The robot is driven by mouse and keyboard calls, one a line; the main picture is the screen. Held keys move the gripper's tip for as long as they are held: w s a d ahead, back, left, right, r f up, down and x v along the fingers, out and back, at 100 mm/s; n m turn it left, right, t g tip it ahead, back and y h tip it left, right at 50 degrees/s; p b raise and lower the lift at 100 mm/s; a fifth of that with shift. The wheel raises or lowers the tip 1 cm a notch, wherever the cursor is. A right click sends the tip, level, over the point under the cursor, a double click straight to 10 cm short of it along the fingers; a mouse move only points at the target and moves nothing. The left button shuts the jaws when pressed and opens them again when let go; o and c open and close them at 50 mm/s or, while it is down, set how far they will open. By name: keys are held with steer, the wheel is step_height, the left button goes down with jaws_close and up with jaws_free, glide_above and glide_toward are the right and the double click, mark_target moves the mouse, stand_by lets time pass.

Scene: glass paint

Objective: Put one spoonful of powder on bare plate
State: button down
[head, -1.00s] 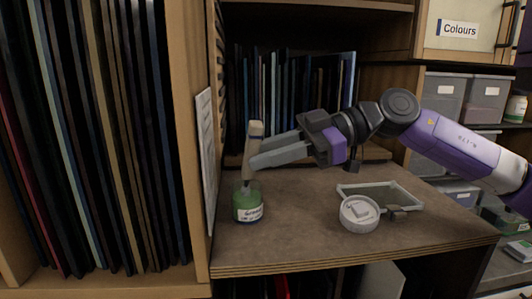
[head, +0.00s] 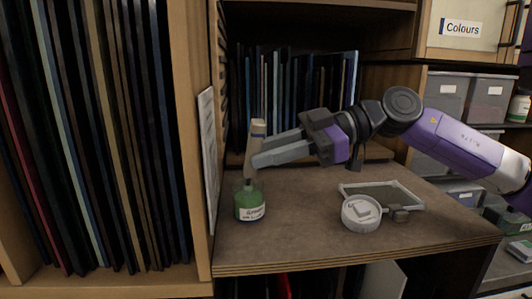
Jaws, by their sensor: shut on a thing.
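My gripper (head: 258,158) is shut on a spoon (head: 257,132) with a pale wooden handle. The handle stands nearly upright, leaning slightly, and its lower end goes down into the mouth of a clear jar (head: 249,208). The jar holds green powder and has a white label. The spoon's bowl is hidden in the jar, so I cannot tell whether it holds powder. A flat rectangular plate (head: 378,194) with a pale rim lies on the bench to the right. I see no powder on its visible part.
A small grey block (head: 398,214) is at the plate's front edge. The wooden bench (head: 300,235) is clear between jar and lid. An upright panel (head: 206,160) stands left of the jar.

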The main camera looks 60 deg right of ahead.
mark_target(264, 131)
steer(key=shift+s+a+r+p, duration=0.1)
steer(key=shift+s+r+p, duration=0.2)
steer(key=shift+r, duration=0.45)
steer(key=shift+s+a+r+p, duration=0.1)
steer(key=shift+r+p, duration=0.35)
steer(key=shift+r, duration=0.25)
steer(key=shift+s+r+p, duration=0.2)
steer(key=shift+r+p, duration=0.15)
steer(key=shift+r, duration=0.4)
step_height(264, 131, up, 4)
steer(key=shift+r+p, duration=0.2)
steer(key=shift+p, duration=1)
